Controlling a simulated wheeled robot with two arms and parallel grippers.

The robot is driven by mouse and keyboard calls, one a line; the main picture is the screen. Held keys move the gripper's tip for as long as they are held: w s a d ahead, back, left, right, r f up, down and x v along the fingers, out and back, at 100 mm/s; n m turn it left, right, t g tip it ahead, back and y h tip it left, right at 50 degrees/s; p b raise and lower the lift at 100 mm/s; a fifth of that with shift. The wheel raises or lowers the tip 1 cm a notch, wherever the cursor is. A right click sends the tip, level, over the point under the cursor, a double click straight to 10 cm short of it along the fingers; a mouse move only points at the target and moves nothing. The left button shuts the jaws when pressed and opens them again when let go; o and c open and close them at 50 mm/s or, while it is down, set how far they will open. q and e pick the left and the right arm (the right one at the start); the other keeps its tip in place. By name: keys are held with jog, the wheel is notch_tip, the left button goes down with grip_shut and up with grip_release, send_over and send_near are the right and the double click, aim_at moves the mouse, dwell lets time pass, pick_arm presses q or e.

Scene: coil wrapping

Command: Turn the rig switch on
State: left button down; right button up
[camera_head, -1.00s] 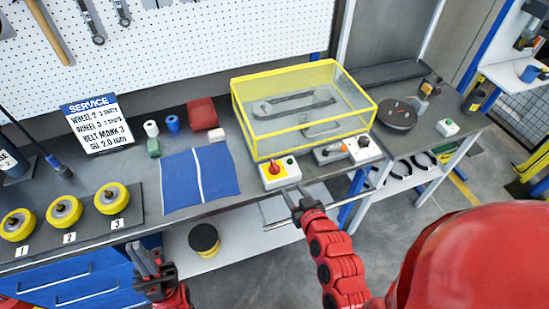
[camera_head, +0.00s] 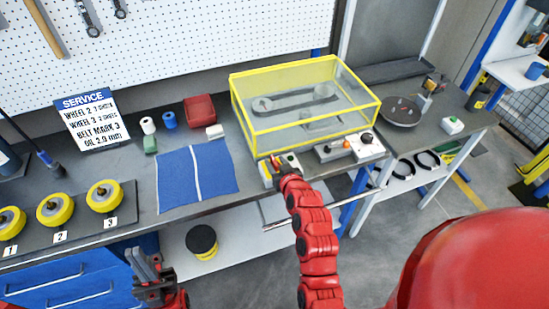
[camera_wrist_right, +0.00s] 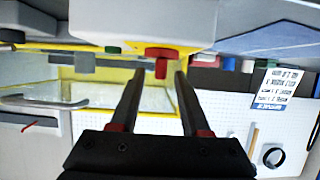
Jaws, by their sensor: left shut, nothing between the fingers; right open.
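The switch box (camera_head: 267,178), white with a yellow plate, stands at the bench's front edge below the clear case. My right gripper (camera_head: 279,163) is at the box and hides much of its front in the head view. In the right wrist view the red rotary knob (camera_wrist_right: 160,53) on the yellow plate lies ahead, with its handle between the tips of my open right gripper (camera_wrist_right: 160,76). I cannot tell if the fingers touch it. My left gripper (camera_head: 146,264) is shut and empty, low in front of the blue drawers.
A clear case with yellow edges (camera_head: 252,130) stands just behind the box. To the right is a grey unit with an orange lever and black knob (camera_head: 366,138). A blue mat (camera_head: 215,172) and a board of yellow wheels (camera_head: 105,196) lie left.

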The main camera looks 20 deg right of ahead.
jog(key=shift+w, duration=0.45)
jog(key=shift+w+f, duration=0.35)
jog(key=shift+w, duration=0.05)
jog(key=shift+c, duration=0.3)
grip_shut()
